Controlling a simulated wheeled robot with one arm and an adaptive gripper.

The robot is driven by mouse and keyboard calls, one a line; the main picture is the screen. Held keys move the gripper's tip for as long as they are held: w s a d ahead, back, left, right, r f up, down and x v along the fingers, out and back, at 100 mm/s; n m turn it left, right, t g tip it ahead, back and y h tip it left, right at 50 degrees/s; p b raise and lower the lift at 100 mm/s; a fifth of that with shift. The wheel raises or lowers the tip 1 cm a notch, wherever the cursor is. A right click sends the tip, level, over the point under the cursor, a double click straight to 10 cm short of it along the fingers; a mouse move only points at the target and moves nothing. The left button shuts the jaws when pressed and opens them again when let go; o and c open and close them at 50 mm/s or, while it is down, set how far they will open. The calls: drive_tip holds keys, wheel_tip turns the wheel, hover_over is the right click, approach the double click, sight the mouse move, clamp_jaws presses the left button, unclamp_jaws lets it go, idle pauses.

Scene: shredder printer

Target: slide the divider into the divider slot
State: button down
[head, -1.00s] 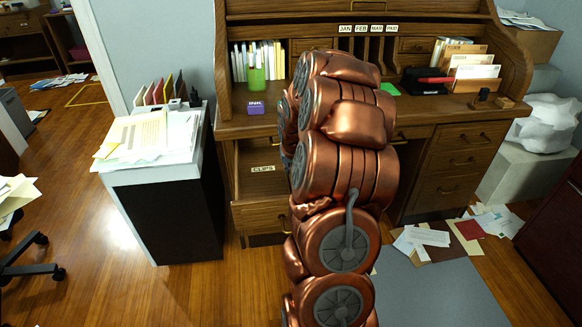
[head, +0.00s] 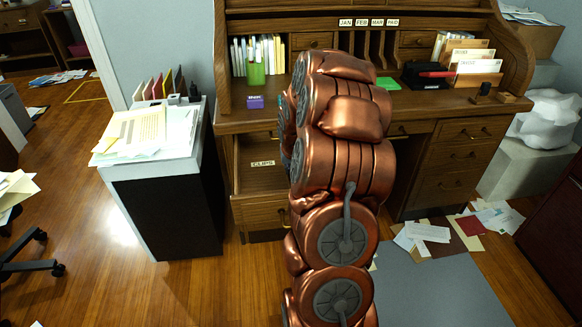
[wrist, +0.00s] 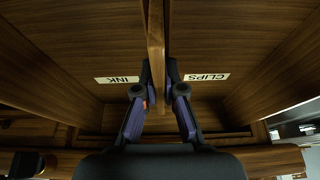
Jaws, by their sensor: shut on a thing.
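My gripper (wrist: 158,78) is shut on the divider (wrist: 156,35), a thin brown wooden panel seen nearly edge-on in the wrist view. One finger lies on each side of it. The divider stands between the INK label (wrist: 117,80) and the CLIPS label (wrist: 207,77) in the drawer. In the head view the open drawer (head: 262,215) shows below the desktop, with the CLIPS label on its inside. My arm hides the gripper and the divider there. The divider slot cannot be made out, and I cannot tell whether the divider's edge is in it.
The wooden roll-top desk (head: 440,112) carries a green pen cup (head: 256,75), a purple ink box (head: 255,102) and letter holders. A white-topped cabinet (head: 160,190) with papers stands left of the drawer. Papers (head: 428,233) lie on the floor at right.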

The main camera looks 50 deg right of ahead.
drive_tip(key=shift+f, duration=0.25)
drive_tip(key=c, duration=1.7)
unclamp_jaws()
drive_tip(key=shift+c, duration=0.2)
drive_tip(key=o, duration=0.5)
drive_tip(key=shift+o, duration=0.2)
